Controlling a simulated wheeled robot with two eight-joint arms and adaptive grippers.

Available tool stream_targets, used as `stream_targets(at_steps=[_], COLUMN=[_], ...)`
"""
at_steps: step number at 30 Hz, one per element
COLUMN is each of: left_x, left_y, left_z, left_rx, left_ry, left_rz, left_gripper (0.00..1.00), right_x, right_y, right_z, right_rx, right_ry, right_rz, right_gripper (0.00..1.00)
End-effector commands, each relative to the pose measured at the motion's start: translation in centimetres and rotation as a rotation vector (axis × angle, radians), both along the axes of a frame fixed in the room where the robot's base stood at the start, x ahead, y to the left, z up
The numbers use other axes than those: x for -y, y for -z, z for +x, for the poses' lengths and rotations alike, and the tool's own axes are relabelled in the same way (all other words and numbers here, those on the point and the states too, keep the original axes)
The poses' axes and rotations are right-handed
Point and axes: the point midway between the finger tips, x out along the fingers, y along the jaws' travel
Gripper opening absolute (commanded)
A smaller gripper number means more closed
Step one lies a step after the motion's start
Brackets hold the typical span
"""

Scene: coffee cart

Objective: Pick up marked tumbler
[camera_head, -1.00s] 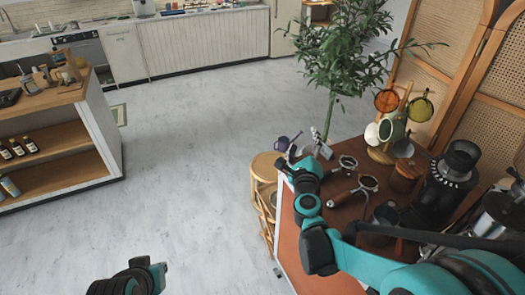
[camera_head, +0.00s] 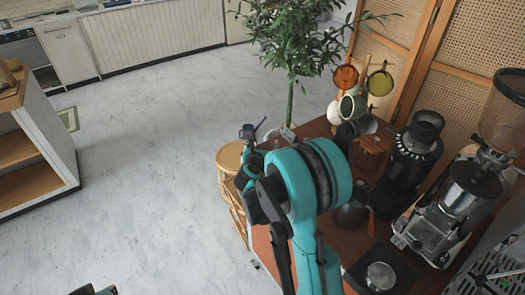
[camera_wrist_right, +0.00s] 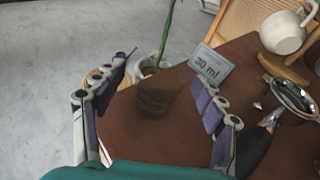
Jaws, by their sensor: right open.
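A dark, see-through tumbler (camera_wrist_right: 154,98) stands on the brown cart top in the right wrist view, close to the left edge. A small card (camera_wrist_right: 210,64) reading "30 ml" stands just behind it to the right. My right gripper (camera_wrist_right: 163,78) is open, with one finger on each side of the tumbler; I cannot tell whether they touch it. In the head view my right arm hides the tumbler, and the card (camera_head: 288,133) shows beyond the arm. Only a bit of my left gripper (camera_head: 97,290) shows at the bottom edge; its fingers are not clear.
A portafilter (camera_wrist_right: 288,97) lies right of my right gripper. A mug tree with a white cup (camera_wrist_right: 284,32) stands behind. A wooden stool (camera_head: 231,157) and a plant (camera_head: 290,45) are beyond the cart.

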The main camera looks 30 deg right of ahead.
Motion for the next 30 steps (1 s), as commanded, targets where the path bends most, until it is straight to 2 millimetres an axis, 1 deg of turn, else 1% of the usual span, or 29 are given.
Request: stream_targets(at_steps=[1, 3, 8, 9, 11, 12, 14, 15, 25, 28, 30], left_x=[0.0, 0.0, 0.0, 0.0, 0.0, 0.0, 0.0, 0.0, 0.0, 0.0, 0.0], left_y=[0.3, 0.3, 0.2, 0.2, 0.2, 0.2, 0.2, 0.2, 0.1, -0.4, -0.8], left_z=[0.0, 0.0, 0.0, 0.0, 0.0, 0.0, 0.0, 0.0, 0.0, 0.0, 0.0], left_rx=[0.0, 0.0, 0.0, 0.0, 0.0, 0.0, 0.0, 0.0, 0.0, 0.0, 0.0], left_ry=[0.0, 0.0, 0.0, 0.0, 0.0, 0.0, 0.0, 0.0, 0.0, 0.0, 0.0], left_rz=[0.0, 0.0, 0.0, 0.0, 0.0, 0.0, 0.0, 0.0, 0.0, 0.0, 0.0], left_gripper=[0.0, 0.0, 0.0, 0.0, 0.0, 0.0, 0.0, 0.0, 0.0, 0.0, 0.0], right_x=[0.4, 0.5, 0.5, 0.5, 0.5, 0.5, 0.5, 0.4, 0.4, 0.4, 0.4], right_y=[0.3, 0.2, 0.1, 0.1, 0.1, 0.1, 0.1, 0.1, -0.1, -0.8, -1.6], right_z=[0.4, 0.6, 0.6, 0.6, 0.6, 0.6, 0.6, 0.6, 0.6, 0.6, 0.6], right_rx=[0.0, 0.0, 0.0, 0.0, 0.0, 0.0, 0.0, 0.0, 0.0, 0.0, 0.0], right_ry=[0.0, -0.002, -0.002, -0.002, -0.002, -0.002, -0.002, -0.002, -0.002, -0.002, -0.002], right_rz=[0.0, -0.002, -0.002, -0.002, -0.002, -0.002, -0.002, -0.002, -0.002, -0.002, -0.002], right_gripper=[0.71, 0.71, 0.71, 0.6, 0.44, 0.34, 0.18, 0.15, 0.14, 0.14, 0.14])
